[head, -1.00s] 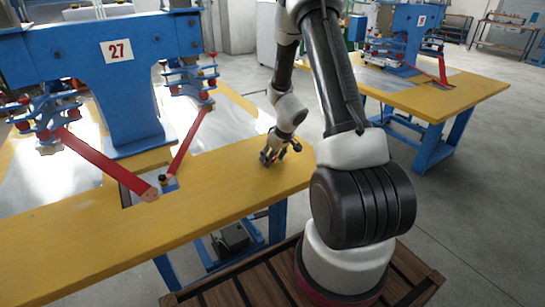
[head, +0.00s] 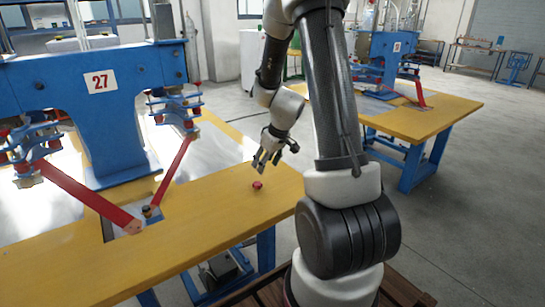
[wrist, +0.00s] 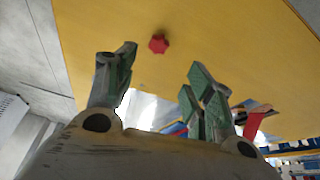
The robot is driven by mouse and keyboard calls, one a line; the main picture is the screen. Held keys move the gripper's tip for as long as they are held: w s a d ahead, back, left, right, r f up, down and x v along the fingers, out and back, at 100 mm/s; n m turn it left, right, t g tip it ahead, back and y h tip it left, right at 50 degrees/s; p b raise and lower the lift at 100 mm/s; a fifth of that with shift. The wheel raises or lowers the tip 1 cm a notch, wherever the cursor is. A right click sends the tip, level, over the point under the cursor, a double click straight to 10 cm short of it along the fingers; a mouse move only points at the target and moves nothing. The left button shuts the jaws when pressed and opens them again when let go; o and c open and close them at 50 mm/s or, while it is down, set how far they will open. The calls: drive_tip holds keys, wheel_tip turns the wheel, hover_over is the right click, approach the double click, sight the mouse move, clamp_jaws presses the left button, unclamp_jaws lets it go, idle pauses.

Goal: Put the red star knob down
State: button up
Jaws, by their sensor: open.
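The red star knob (head: 257,184) rests on the yellow table top (head: 205,215) near its right end. It also shows in the wrist view (wrist: 158,43), apart from the fingers, with bare yellow surface around it. My gripper (head: 259,166) is above the table, just over and beside the knob, and does not touch it. In the wrist view my gripper (wrist: 160,80) has its two fingers spread wide with nothing between them.
A blue machine (head: 115,115) marked 27 stands on the same table, with red arms (head: 85,200) reaching toward its front edge. A second yellow table (head: 425,118) with another blue machine stands at the back right. The table around the knob is clear.

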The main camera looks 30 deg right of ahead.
drive_tip(key=s+a+r, duration=0.4)
drive_tip(key=s+r, duration=0.2)
drive_tip(key=r, duration=0.3)
drive_tip(key=s+a+r, duration=0.4)
drive_tip(key=s+r, duration=0.1)
drive_tip(key=r, duration=0.3)
drive_tip(key=s+r+m, duration=0.1)
drive_tip(key=s+r, duration=0.1)
drive_tip(key=s, duration=0.5)
drive_tip(key=s+r+m+h, duration=0.1)
drive_tip(key=s+r, duration=0.2)
drive_tip(key=s, duration=0.5)
drive_tip(key=shift+r, duration=0.35)
